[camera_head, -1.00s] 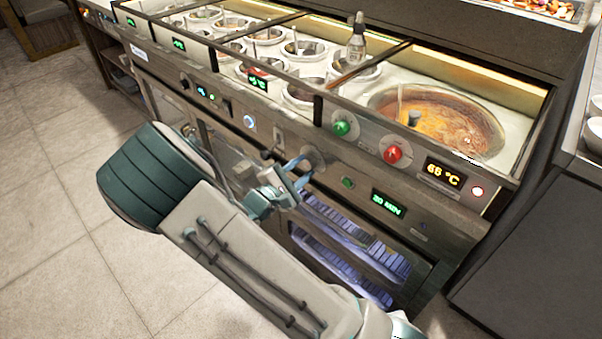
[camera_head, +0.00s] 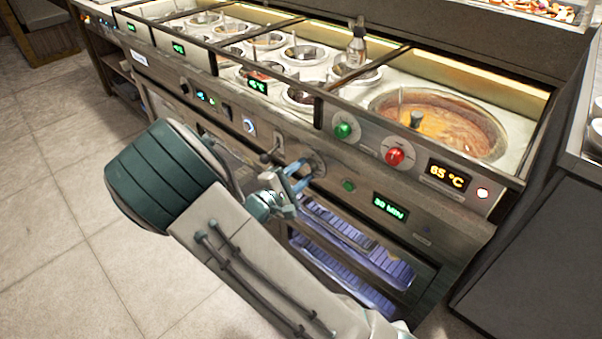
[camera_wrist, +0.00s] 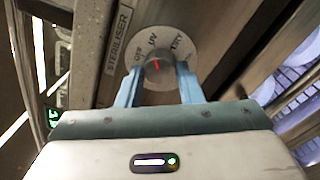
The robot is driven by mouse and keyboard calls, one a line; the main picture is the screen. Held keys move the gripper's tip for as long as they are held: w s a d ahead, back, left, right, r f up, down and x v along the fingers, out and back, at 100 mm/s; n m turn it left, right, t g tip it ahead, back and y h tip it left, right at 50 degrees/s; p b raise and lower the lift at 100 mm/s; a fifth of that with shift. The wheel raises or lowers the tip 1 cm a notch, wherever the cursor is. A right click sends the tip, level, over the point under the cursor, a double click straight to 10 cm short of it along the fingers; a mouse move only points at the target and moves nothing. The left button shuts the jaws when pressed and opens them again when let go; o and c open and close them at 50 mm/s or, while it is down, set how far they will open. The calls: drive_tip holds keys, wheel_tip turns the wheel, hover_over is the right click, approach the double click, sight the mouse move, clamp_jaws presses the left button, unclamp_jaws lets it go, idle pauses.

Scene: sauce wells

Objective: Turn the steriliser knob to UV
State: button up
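The steriliser knob (camera_wrist: 158,72) is a round grey knob with a red pointer line. It sits on a pale dial (camera_wrist: 184,44) marked OFF, UV and DRY, beside the word STERILISER. The red line points up at about UV in the wrist view. My gripper (camera_wrist: 159,78) has its two blue fingers on either side of the knob; whether both touch it I cannot tell. In the head view my gripper (camera_head: 297,178) is at the counter's front panel, and its fingers partly cover the dial (camera_head: 314,162).
Above are a green button (camera_head: 343,130), a red button (camera_head: 395,156) and a temperature display (camera_head: 446,177). A green timer display (camera_head: 390,207) is to the right. Below, a violet-lit compartment (camera_head: 345,235) holds racks. The tiled floor (camera_head: 60,200) at left is clear.

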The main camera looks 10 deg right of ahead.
drive_tip(key=o, duration=0.3)
drive_tip(key=shift+o, duration=0.2)
drive_tip(key=p+v, duration=0.2)
drive_tip(key=v, duration=1.2)
drive_tip(key=shift+f, duration=0.1)
drive_tip(key=s+d+r+m+g+y+p, duration=0.5)
drive_tip(key=s+d+r+m+g+p, duration=0.35)
drive_tip(key=d+r+g+p, duration=0.45)
drive_tip(key=s+r+m+t+y+p, duration=0.2)
drive_tip(key=s+r+y+p, duration=0.1)
drive_tip(key=r, duration=0.7)
drive_tip(key=s+r+m+t+y+p, duration=0.2)
drive_tip(key=r+y+p, duration=0.4)
drive_tip(key=r, duration=0.4)
drive_tip(key=shift+s+a+t+y, duration=0.4)
drive_tip(key=shift+s+a+t, duration=0.1)
drive_tip(key=shift+s, duration=0.1)
